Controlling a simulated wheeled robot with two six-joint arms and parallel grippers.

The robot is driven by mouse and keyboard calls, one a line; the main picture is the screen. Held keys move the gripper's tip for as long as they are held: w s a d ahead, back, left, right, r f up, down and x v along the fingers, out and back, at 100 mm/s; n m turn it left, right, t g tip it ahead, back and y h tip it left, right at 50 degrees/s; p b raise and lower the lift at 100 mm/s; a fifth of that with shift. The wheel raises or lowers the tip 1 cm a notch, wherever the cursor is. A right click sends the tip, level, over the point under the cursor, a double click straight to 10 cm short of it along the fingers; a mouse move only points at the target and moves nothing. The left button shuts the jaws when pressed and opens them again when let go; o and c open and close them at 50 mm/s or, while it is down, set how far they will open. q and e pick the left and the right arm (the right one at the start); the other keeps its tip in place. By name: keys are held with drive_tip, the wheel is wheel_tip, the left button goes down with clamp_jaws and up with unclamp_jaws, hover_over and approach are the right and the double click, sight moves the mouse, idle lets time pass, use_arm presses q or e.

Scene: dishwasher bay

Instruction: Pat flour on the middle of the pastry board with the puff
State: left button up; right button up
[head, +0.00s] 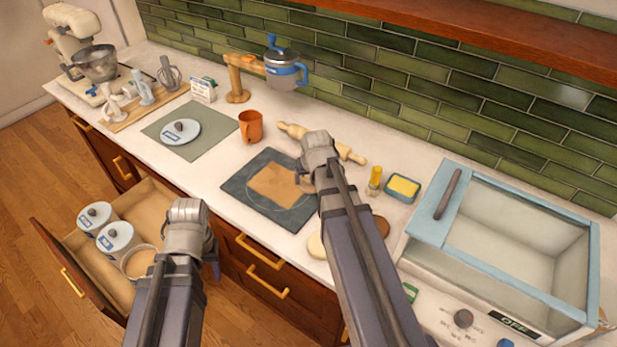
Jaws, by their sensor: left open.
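The dark pastry board (237,188) lies on the counter, with a brown sheet (272,184) on it and a pale curved line. My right gripper (306,182) is over the board's right part. A tan thing shows under it, perhaps the puff; my arm hides most of it and the fingers. A cream round thing (316,245) lies beside the board, partly behind my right arm. My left gripper (208,268) is open, beside the open drawer (47,252). An open tin (138,262) with pale tan contents stands in the drawer, next to two lidded tins (97,216).
A lid (180,132) lies on a green mat (212,151). An orange mug (250,126), rolling pin (350,155), yellow-topped bottle (375,181) and sponge dish (402,190) stand behind the board. A large glass-topped appliance (500,245) fills the right. A mixer (92,62) stands far left.

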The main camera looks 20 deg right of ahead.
drive_tip(key=shift+r+p, duration=2.8)
drive_tip(key=shift+r, duration=0.15)
wheel_tip(320, 180, up, 3)
drive_tip(key=p, duration=0.3)
